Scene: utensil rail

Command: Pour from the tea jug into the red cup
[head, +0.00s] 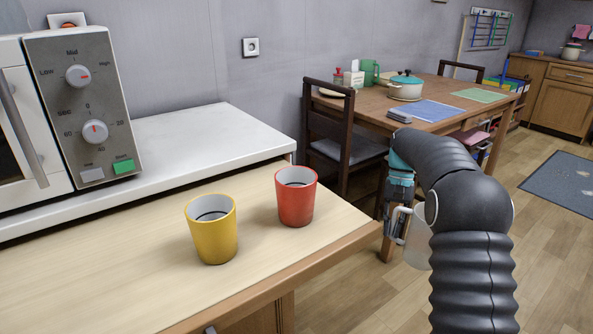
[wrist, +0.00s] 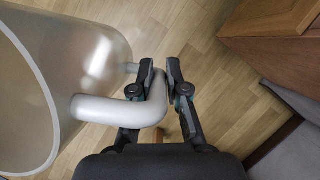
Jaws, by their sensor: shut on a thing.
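The red cup (head: 296,200) stands upright on the wooden counter near its right end. The yellow cup (head: 211,232) stands to its left and closer to me. My gripper (head: 393,220) is to the right of the counter's edge, apart from both cups. The tea jug (head: 417,240) is translucent and pale, and my arm hides part of it in the head view. In the wrist view my gripper (wrist: 159,90) is shut on the handle of the tea jug (wrist: 97,55). The jug's body is at the left of that view, above the floor. Its contents are not clear.
The counter (head: 120,270) has free room around the cups. A microwave (head: 80,110) stands on a white surface at the left. A dark chair (head: 345,150) and a dining table (head: 430,95) with a teal-lidded pot (head: 406,88) are behind my gripper.

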